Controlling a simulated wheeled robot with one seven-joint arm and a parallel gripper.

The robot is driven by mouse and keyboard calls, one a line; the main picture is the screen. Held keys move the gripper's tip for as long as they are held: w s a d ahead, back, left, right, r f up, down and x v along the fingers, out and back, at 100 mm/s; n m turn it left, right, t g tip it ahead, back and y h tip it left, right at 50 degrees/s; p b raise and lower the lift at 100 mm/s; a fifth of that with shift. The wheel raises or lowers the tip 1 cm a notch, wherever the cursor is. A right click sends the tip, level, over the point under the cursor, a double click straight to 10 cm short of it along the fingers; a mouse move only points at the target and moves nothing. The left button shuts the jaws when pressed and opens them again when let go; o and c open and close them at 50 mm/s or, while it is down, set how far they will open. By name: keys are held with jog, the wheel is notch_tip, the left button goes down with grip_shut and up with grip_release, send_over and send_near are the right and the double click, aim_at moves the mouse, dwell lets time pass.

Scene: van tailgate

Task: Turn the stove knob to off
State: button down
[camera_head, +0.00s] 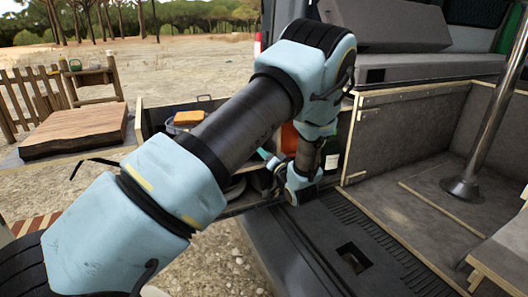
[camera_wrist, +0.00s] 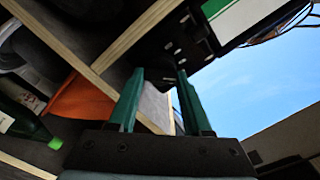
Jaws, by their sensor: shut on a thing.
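In the wrist view my gripper (camera_wrist: 160,76) has its two green fingers pointing up against a dark panel, with a small dark thing between the tips that I take to be the stove knob. The knob's shape and its pointer are too dark and hidden to read. A black metal body (camera_wrist: 192,38), which seems to be the stove, is right by the fingertips. In the head view my own arm covers most of the stove area, and my wrist reaches down at the inner end of the pull-out drawer (camera_head: 150,118).
A wooden board (camera_head: 76,130) lies on a shelf at left. A grey tub with an orange sponge (camera_head: 189,117) is in the drawer. A green bottle (camera_wrist: 22,118) and an orange thing (camera_wrist: 82,102) are close beside my gripper. A metal post (camera_head: 491,110) stands at right.

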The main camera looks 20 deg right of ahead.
jog(key=shift+d+f+m+p, duration=0.1)
jog(key=shift+m+p, duration=1.1)
jog(key=shift+m, duration=3.4)
jog(key=shift+c, duration=1.7)
grip_release()
jog(key=s+b, duration=0.2)
jog(key=s, duration=0.9)
jog(key=shift+d, duration=0.45)
jog(key=shift+w, duration=0.1)
